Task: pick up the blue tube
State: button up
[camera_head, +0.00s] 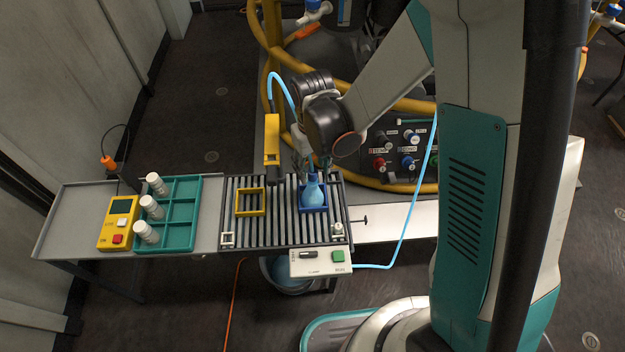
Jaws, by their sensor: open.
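A blue flask-shaped thing (312,193) with a narrow neck and wider bottom stands upright in a square blue frame (316,210) on the roller bed. It is the nearest match I see to the blue tube. My gripper (311,168) is open and points down at the neck of the blue thing from just above. I cannot tell whether the fingers are around the neck or touch it. My arm's dark wrist hides part of the gripper.
The roller bed (276,228) bears an empty yellow frame (250,203). To the left are a teal rack (180,187) with several white-capped vials and a yellow meter (119,222). A control box (319,263) with a light blue hose (411,220) sits in front.

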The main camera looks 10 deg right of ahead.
notch_tip(320, 180, down, 3)
jog(key=shift+f+b, duration=0.1)
jog(key=shift+b, duration=0.5)
jog(key=shift+s, duration=0.1)
jog(key=c, duration=1)
jog(key=shift+r, duration=0.2)
jog(key=shift+c, duration=0.3)
notch_tip(320, 180, up, 20)
jog(key=p, duration=0.8)
notch_tip(320, 180, up, 13)
jog(key=p, duration=0.9)
send_over(312, 171)
jog(key=shift+d+f, duration=0.1)
jog(key=shift+f, duration=0.05)
